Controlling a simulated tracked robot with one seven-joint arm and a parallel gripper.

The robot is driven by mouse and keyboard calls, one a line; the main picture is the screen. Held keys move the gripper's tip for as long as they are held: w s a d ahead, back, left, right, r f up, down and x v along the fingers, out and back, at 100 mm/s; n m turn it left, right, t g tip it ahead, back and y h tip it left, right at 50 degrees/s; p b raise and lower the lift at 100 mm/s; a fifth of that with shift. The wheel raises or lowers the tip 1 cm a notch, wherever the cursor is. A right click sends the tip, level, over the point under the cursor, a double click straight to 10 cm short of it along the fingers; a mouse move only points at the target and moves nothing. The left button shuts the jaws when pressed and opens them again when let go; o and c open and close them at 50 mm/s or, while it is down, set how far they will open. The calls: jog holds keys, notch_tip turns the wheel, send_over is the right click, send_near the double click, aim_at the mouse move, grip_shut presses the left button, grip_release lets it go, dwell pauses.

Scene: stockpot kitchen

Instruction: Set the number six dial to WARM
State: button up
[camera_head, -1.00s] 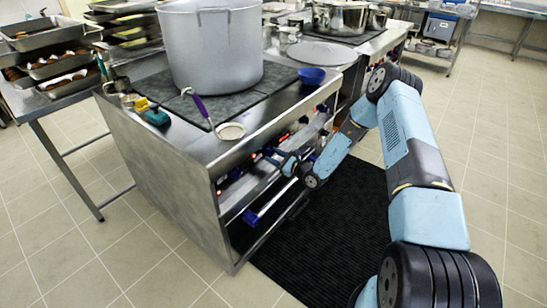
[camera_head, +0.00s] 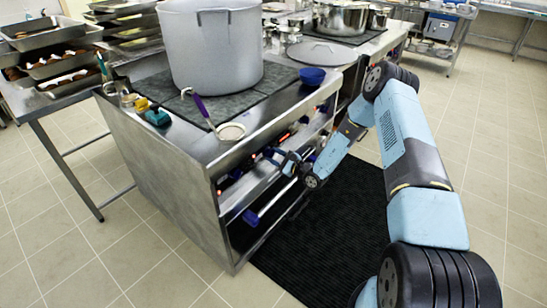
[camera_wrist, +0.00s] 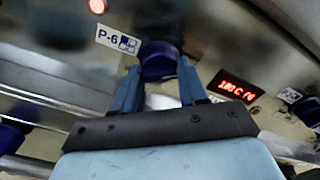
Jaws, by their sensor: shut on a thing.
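The number six dial (camera_wrist: 160,62) is a dark blue knob, seen in the wrist view beside a white label (camera_wrist: 118,39) reading P-6 with a small pictogram. My gripper (camera_wrist: 159,82) is shut on this dial, one blue finger on each side of it. In the head view my gripper (camera_head: 277,158) reaches the front panel of the stove (camera_head: 195,165) from the right. The dial's pointer and any WARM mark cannot be made out. A red lit display (camera_wrist: 237,88) sits right of the dial, its text hard to read.
A round red-orange lamp (camera_wrist: 97,6) glows above left of the dial. Another blue knob (camera_wrist: 305,110) is at the right edge of the wrist view.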

jog(key=o, duration=0.8)
jog(key=shift+d+f, duration=0.1)
jog(key=shift+d, duration=0.1)
jog(key=shift+o, duration=1.1)
jog(key=shift+a, duration=0.1)
jog(key=v, duration=1.3)
jog(key=shift+s+d, duration=0.25)
jog(key=shift+d, duration=0.05)
